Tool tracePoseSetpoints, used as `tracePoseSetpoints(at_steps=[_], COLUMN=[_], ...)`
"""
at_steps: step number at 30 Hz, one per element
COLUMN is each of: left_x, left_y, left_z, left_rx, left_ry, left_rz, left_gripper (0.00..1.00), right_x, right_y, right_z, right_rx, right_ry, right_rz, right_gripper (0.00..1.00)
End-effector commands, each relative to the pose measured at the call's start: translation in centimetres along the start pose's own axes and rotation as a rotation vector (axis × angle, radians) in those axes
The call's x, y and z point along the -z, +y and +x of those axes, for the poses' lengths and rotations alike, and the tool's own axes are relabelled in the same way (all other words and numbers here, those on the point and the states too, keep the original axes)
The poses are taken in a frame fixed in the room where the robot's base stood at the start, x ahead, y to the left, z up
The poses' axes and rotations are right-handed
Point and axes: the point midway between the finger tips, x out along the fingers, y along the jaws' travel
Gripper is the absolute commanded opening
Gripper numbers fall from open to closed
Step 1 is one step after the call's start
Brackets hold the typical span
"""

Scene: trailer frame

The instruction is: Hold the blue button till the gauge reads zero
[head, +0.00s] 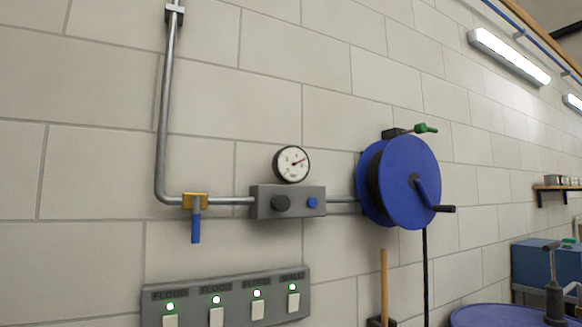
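The blue button (313,203) is a small round knob on the right of the front face of a grey box (262,201) on the wall. A larger dark knob (281,203) sits to its left on the same box. The round gauge (291,164) stands just above the box, with a white face and black rim. Neither of my grippers is in the head view, and nothing is touching the button.
A metal pipe with a blue-handled valve (196,218) joins the box from the left. A blue hose reel (408,182) with a crank is at its right. Below is a grey switch panel (230,298) with several lit green lights. A blue drum (495,316) stands lower right.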

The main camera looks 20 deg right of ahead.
Motion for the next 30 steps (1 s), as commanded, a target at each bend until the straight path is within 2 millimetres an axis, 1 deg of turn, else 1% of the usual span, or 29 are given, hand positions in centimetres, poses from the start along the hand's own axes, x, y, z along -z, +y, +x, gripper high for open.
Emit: tracePoseSetpoints(at_steps=[1,2,3,30], left_x=[0.0,0.0,0.0,0.0], left_y=[0.0,0.0,0.01,0.01], left_z=[0.0,0.0,0.0,0.0], left_rx=[0.0,0.0,0.0,0.0], left_ry=[0.0,0.0,0.0,0.0], left_rz=[0.0,0.0,0.0,0.0], left_gripper=[0.5,0.5,0.5,0.5], right_x=[0.0,0.0,0.0,0.01], right_y=[-0.01,-0.01,-0.01,-0.02], right_z=[0.0,0.0,0.0,0.0], right_rx=[0.0,0.0,0.0,0.0], right_ry=[0.0,0.0,0.0,0.0], right_rz=[0.0,0.0,0.0,0.0], right_gripper=[0.11,0.02,0.0,0.0])
